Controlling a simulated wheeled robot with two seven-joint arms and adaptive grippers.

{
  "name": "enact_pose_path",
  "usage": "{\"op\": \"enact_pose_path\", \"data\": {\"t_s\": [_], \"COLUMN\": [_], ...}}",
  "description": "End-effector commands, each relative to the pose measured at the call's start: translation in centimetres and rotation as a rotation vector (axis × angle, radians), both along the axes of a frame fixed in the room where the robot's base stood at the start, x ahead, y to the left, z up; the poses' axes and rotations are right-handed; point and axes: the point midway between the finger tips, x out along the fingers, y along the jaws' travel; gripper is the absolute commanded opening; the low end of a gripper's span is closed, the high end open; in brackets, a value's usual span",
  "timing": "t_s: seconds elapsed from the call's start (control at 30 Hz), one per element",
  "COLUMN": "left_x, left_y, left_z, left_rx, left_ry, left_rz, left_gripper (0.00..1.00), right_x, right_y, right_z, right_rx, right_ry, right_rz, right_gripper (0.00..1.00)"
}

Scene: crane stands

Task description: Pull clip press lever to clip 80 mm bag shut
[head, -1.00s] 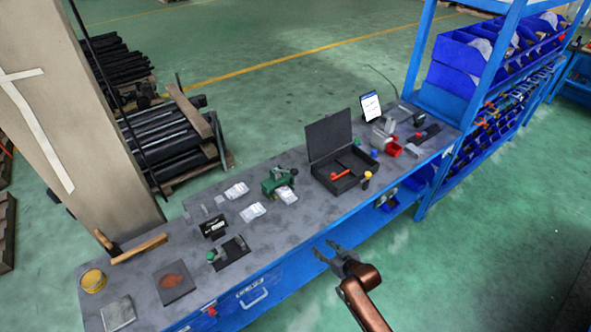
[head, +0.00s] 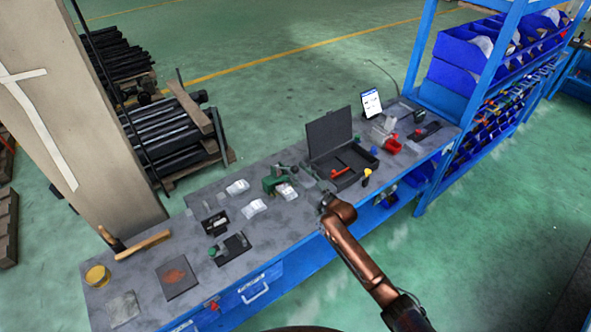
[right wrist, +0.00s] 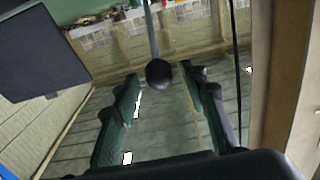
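The green clip press (head: 270,184) stands on the grey bench, with a white bag (head: 287,191) at its right side. In the right wrist view its lever (right wrist: 153,32) appears as a thin rod ending in a black ball knob (right wrist: 159,73). My right gripper (head: 308,174) is just right of the press. It is open, and in the wrist view its two fingers (right wrist: 161,82) stand on either side of the knob, with visible gaps. I cannot tell how deep the knob lies between them. My left gripper is not in view.
An open black case (head: 345,172) stands close to the right of my gripper, its lid (right wrist: 40,50) raised. Two more white bags (head: 254,208) lie left of the press. A small black box (head: 215,223) and a dark fixture (head: 231,250) are further left.

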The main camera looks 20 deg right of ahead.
Motion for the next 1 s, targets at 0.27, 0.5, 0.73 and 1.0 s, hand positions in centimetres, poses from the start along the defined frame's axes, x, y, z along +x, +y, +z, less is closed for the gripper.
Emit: {"op": "enact_pose_path", "data": {"t_s": [0.27,0.5,0.73,1.0], "left_x": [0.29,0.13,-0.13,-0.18], "left_y": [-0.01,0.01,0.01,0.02], "left_z": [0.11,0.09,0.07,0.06], "left_rx": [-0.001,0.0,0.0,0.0], "left_ry": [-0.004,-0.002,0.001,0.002], "left_rz": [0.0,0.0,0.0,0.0], "left_gripper": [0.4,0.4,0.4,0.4], "right_x": [1.26,1.24,1.22,1.22], "right_y": [0.51,0.49,0.47,0.45], "right_z": [-0.05,-0.07,-0.08,-0.08], "right_rx": [-0.001,-0.001,-0.001,-0.001], "right_ry": [0.001,0.001,0.001,0.001], "right_rz": [0.0,0.0,0.0,0.0], "right_gripper": [0.4,0.35,0.19,0.0]}}
